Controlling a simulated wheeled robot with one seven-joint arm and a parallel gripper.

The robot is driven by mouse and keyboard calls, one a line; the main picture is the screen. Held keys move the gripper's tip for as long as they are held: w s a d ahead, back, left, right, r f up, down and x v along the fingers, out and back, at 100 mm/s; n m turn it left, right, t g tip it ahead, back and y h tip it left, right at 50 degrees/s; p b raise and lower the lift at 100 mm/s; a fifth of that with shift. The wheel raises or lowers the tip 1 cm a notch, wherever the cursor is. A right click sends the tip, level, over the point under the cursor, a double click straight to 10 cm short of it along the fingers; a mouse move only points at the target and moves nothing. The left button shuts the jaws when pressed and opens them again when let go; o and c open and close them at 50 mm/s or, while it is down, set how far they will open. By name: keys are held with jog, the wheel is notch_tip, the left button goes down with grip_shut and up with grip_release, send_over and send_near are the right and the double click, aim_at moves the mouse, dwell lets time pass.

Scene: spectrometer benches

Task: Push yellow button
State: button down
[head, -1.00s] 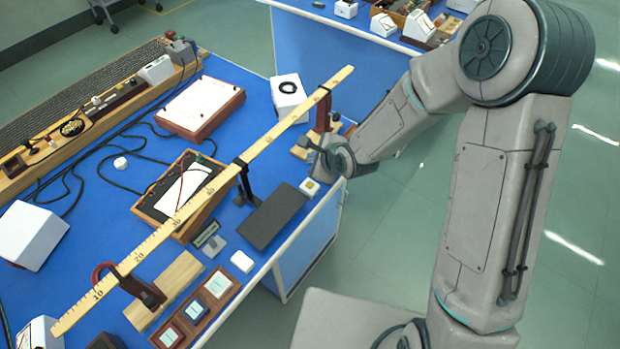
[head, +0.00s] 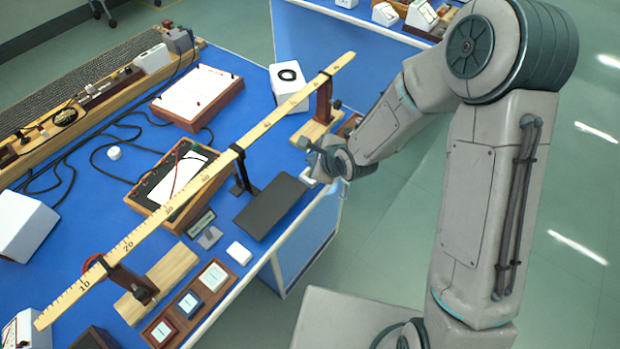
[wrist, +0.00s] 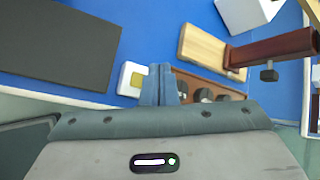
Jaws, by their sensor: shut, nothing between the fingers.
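The yellow button is a small yellow square on a white block (wrist: 131,79), seen in the wrist view just left of my fingers. In the head view only part of the white block (head: 311,182) shows at the bench's right edge, and the yellow top is hidden by my gripper. My gripper (wrist: 161,69) is shut and empty, its fingertips close together beside the block's right side. In the head view my gripper (head: 312,157) is over the block's far side. I cannot tell whether it touches the button.
A dark flat plate (head: 270,207) lies left of the button. A wooden stand with a red-brown post (head: 324,103) holds the long ruler (head: 200,183) just behind my gripper. In the wrist view a brown box with dark knobs (wrist: 205,92) lies right of my fingers.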

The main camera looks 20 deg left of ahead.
jog(key=shift+f+b, duration=0.95)
jog(key=shift+f, duration=0.75)
dwell(0.6)
jog(key=shift+f+b, duration=0.3)
jog(key=shift+f, duration=0.1)
jog(key=shift+f+b, duration=0.4)
jog(key=shift+f, duration=0.05)
dwell(0.6)
jog(key=shift+r, duration=0.1)
jog(key=shift+r+p, duration=0.7)
jog(key=shift+r, duration=0.05)
notch_tip(320, 180, up, 5)
jog(key=p, duration=0.4)
